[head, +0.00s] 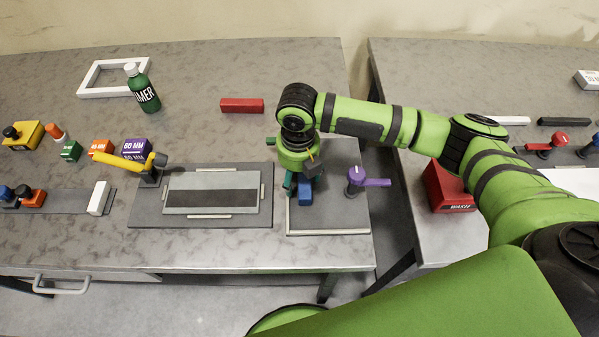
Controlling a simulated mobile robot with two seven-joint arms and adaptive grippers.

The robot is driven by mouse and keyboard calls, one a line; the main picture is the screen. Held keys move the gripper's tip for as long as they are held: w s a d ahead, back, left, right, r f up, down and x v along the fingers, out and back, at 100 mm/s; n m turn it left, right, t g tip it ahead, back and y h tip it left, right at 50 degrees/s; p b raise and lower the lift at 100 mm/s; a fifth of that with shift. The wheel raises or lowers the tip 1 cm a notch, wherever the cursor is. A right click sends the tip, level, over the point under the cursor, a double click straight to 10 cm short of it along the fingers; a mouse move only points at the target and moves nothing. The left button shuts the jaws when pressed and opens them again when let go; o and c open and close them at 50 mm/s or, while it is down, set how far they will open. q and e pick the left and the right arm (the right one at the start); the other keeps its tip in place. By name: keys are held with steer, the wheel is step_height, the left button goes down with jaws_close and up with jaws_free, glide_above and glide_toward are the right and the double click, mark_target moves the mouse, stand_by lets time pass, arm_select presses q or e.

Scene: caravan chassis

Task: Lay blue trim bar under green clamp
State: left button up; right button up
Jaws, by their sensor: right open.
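My right gripper (306,172) points down over the grey fixture plate (330,225) at the right end of the left table. It is open, and its fingers are partly hidden by the wrist. A blue block, which looks like the blue trim bar (305,197), shows just below the fingers on the plate. Whether it touches them is unclear. A dark green piece (288,182), perhaps part of the green clamp, shows just left of the bar and is mostly hidden by my gripper. I cannot tell whether the bar is under it. My left gripper is not in view.
A purple-handled clamp (368,181) stands at the plate's right side. A yellow-handled clamp (125,161) stands by a grey panel (212,178) to the left. A red bar (242,105) lies behind. A gap separates the tables; a red box (447,190) stands on the right one.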

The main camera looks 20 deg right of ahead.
step_height(320, 180, up, 12)
stand_by(0.6)
stand_by(0.4)
